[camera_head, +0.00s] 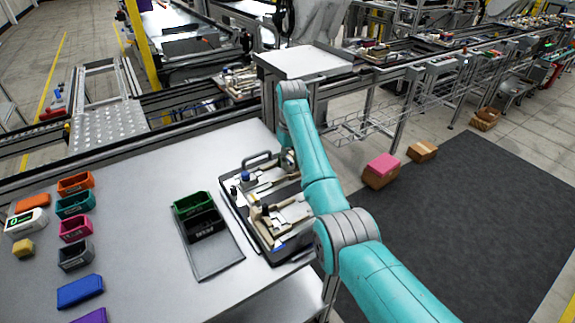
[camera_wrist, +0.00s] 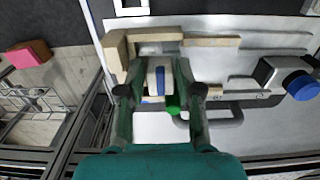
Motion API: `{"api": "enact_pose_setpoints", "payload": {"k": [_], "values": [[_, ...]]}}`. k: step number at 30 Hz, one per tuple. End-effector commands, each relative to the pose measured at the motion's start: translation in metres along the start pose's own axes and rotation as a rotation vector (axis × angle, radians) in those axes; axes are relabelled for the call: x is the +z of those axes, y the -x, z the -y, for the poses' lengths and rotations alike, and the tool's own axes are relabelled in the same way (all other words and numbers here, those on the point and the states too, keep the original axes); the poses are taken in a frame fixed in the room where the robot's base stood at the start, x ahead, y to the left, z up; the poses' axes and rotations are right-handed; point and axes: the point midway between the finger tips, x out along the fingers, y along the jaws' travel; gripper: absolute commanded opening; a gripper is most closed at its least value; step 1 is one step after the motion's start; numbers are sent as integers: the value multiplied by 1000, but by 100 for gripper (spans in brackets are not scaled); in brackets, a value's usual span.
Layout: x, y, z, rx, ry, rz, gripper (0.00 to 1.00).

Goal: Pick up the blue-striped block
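The blue-striped block (camera_wrist: 160,79), pale with a blue band, sits in the wrist view beside a beige fixture piece. My gripper (camera_wrist: 159,68) has its two teal fingers on either side of the block. The fingers look open, with a small gap on each side; contact is not clear. In the head view, my arm ends over the back of the fixture pallet (camera_head: 232,206), and the gripper tips and the block are hidden there.
A blue knob (camera_wrist: 301,85) stands right of the gripper on the pallet. A green round part (camera_wrist: 173,109) is close by the fingers. On the table, a tray (camera_head: 213,258) with green and black bins lies left of the pallet, with several coloured bins farther left.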

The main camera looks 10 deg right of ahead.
Motion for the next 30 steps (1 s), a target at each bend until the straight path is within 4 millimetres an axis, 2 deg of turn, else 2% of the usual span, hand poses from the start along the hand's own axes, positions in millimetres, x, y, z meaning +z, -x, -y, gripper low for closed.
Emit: {"api": "enact_pose_setpoints", "payload": {"k": [3,7,8,15,19,23,30], "values": [[0,1,0,0,0,0,35],[0,1,0,0,0,-1,2],[0,1,0,0,0,-1,0],[0,1,0,0,0,-1,0],[-2,9,0,1,0,-3,0],[-5,29,2,1,0,-4,0],[-11,75,5,1,0,-3,0]]}}
